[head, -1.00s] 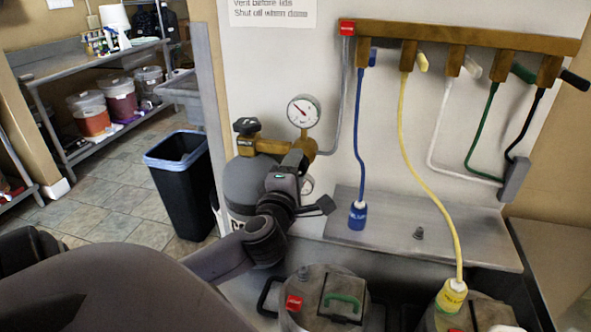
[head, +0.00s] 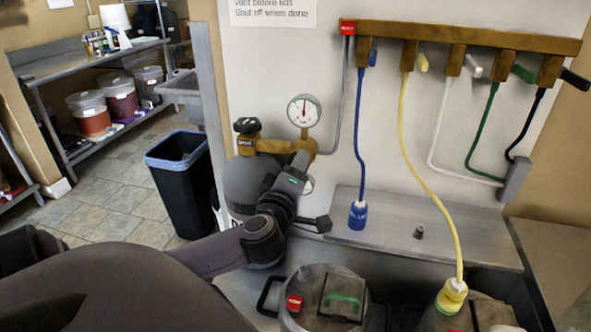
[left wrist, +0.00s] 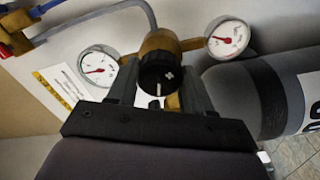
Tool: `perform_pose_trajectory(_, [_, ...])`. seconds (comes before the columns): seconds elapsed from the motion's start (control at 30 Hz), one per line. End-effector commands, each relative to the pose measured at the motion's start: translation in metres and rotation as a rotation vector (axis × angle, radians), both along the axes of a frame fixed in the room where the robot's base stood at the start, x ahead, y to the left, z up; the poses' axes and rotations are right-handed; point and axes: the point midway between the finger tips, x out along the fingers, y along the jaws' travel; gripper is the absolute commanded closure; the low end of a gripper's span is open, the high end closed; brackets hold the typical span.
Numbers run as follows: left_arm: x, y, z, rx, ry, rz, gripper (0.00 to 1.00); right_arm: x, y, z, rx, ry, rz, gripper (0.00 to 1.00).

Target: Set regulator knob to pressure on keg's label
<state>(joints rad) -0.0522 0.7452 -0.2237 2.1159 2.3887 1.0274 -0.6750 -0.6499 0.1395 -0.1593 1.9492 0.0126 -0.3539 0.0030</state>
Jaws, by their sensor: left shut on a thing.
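The brass regulator (head: 272,146) sits on a grey gas cylinder (head: 243,185). Its upper gauge (head: 304,111) has a needle pointing about straight up; a second gauge (head: 307,185) is mostly hidden behind my gripper. My left gripper (head: 299,166) reaches up to the regulator. In the left wrist view its fingers stand on both sides of the black regulator knob (left wrist: 160,75), shut on it, with a white mark facing me. Both gauges show there, left (left wrist: 98,65) and right (left wrist: 228,38). A keg (head: 330,312) with a red tag (head: 294,303) stands in front; its text is unreadable. My right gripper is out of view.
A brass manifold (head: 460,40) with coloured hoses hangs on the wall. The yellow hose (head: 435,200) runs down to a yellow coupler (head: 452,296) on a second keg. A steel shelf (head: 400,240) lies right of the cylinder. A black bin (head: 180,190) stands left.

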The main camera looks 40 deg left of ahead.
Motion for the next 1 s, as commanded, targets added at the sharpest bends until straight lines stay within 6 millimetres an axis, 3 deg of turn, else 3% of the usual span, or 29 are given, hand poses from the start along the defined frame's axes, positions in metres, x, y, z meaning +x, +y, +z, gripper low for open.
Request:
perform_pose_trajectory(0.33, [0.000,0.000,-0.001,0.001,0.003,0.000,0.80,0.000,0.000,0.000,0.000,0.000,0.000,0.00])
perform_pose_trajectory(0.37, [0.000,0.000,-0.001,0.001,0.003,0.000,0.43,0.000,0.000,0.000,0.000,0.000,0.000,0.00])
perform_pose_trajectory(0.4, [0.000,0.000,-0.001,0.001,0.003,0.000,0.30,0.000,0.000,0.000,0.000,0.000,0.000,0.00])
perform_pose_trajectory(0.43, [0.000,0.000,-0.001,0.000,0.002,0.000,0.24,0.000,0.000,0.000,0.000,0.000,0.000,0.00])
perform_pose_trajectory(0.77, [-0.002,-0.001,-0.001,-0.001,0.002,-0.001,0.24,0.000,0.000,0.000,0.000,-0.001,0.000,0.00])
perform_pose_trajectory(1.0, [-0.027,-0.015,-0.003,-0.002,0.004,-0.003,0.24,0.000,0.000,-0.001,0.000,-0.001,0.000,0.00])
